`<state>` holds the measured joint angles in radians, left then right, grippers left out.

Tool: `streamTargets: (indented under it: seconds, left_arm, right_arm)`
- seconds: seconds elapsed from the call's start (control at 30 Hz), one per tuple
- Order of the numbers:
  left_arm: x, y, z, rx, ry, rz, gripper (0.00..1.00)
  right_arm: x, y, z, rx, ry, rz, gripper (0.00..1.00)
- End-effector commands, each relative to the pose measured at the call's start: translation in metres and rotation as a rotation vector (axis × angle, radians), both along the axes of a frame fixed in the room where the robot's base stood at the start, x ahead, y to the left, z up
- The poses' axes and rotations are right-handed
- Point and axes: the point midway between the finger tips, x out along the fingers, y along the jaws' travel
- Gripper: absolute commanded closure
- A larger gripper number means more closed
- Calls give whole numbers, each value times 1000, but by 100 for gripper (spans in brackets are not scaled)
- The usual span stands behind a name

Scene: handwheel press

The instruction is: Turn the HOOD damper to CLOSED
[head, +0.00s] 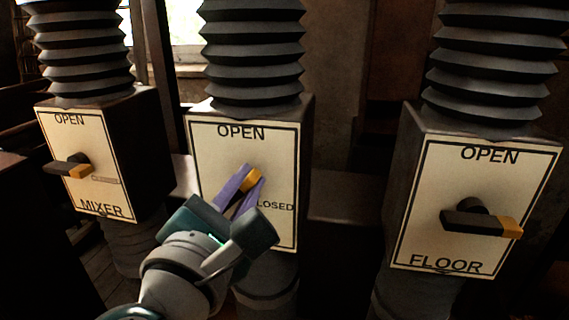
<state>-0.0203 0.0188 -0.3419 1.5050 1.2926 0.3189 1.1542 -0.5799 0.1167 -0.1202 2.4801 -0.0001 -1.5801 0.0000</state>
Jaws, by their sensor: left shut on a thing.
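The middle damper box (205,145) has a cream plate marked OPEN at the top and CLOSED at the right, the C covered. Its lower label is hidden behind my gripper, so the name HOOD cannot be read. My left gripper (251,176) has its two purple fingers shut on the damper handle (249,181). The handle's orange tip shows between the fingers and points up and to the right, between OPEN and CLOSED. The rest of the handle is hidden. My right gripper is not in view.
The MIXER box (92,135) stands at left, its handle (68,167) lying nearly level with the orange end right. The FLOOR box (425,170) stands at right, its handle (480,222) also nearly level. Black bellows (252,55) rise above each box. Gaps separate the boxes.

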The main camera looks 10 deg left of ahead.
Motion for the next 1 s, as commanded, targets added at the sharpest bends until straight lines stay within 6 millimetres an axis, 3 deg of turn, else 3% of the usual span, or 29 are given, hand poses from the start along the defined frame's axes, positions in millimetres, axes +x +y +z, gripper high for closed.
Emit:
streamTargets:
  seconds: [0.6,1.0]
  left_arm:
    - [-1,-3,-15,571,-7,6,100]
    - [-1,-2,-20,807,-15,8,100]
  right_arm:
    - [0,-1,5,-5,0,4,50]
    - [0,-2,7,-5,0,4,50]
